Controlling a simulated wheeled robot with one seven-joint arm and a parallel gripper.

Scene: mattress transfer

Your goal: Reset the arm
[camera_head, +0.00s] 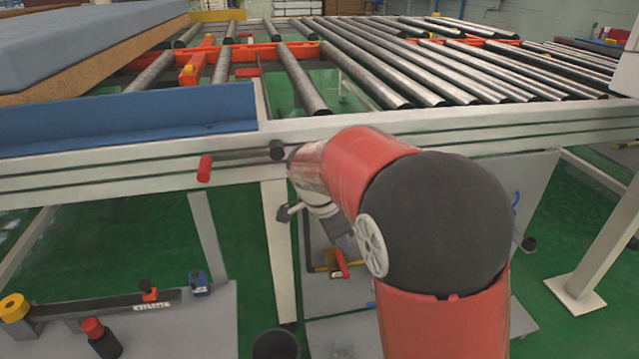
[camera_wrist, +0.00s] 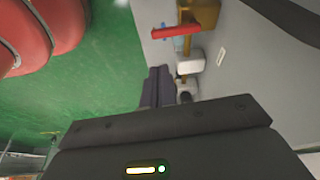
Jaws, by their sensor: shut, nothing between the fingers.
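My red arm with its large black joint cap fills the lower middle of the head view, bent in front of the conveyor frame. Its forearm reaches up and left to the frame's front rail. In the wrist view my gripper (camera_wrist: 157,88) shows as two dark fingers side by side, shut and empty. They point toward a grey panel and green floor. The fingers are hard to make out in the head view, among the parts below the forearm.
The roller conveyor (camera_head: 380,65) spans the back. A blue-grey mattress (camera_head: 80,40) lies at upper left, behind a blue guard plate (camera_head: 130,117). A red-handled valve (camera_head: 340,263) sits below the rail; its red handle also shows in the wrist view (camera_wrist: 176,30). A white leg (camera_head: 600,250) stands right.

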